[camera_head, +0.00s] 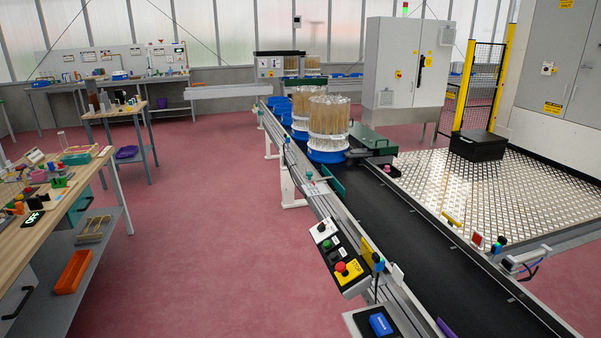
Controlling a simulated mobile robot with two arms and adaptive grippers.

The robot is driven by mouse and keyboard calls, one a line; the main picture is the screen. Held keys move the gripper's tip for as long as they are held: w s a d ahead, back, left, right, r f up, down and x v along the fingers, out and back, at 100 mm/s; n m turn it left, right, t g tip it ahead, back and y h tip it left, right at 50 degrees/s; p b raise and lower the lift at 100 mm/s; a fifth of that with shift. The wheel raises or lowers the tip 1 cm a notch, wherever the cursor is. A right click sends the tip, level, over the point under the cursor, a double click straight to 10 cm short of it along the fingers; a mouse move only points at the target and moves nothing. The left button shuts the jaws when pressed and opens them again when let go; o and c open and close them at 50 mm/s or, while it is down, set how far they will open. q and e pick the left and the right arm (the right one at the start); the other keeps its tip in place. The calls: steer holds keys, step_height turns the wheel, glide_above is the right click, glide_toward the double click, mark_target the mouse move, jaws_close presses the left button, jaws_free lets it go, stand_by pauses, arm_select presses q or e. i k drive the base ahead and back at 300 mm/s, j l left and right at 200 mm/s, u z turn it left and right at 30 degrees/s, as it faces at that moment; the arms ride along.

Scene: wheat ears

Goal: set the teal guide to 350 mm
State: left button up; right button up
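A conveyor (395,220) with a black belt runs from the front right to the back. A dark teal guide piece (334,181) sits at the belt's left edge, just in front of the nearest blue round carrier. A small teal knob or clamp (309,175) is on the left rail beside it. Any millimetre scale or setting is too small to read. Neither of my grippers is in this view.
Blue carriers with bundles of wheat ears (329,116) stand on the belt. A control box with a red stop button (341,267) is on the near rail. A cluttered workbench (50,200) stands at left. The red floor between is clear. A metal tread plate (470,190) lies right.

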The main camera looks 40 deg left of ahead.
mark_target(337, 185)
steer(key=i+j, duration=0.15)
steer(key=j, duration=0.25)
steer(key=i+j, duration=0.1)
steer(key=j, duration=0.3)
steer(key=i+j+z, duration=0.1)
steer(key=j, duration=0.35)
steer(key=i+j, duration=0.15)
steer(key=j, duration=0.25)
steer(key=i+j, duration=0.1)
steer(key=j, duration=0.35)
steer(key=i+j+z, duration=0.1)
steer(key=j, duration=0.3)
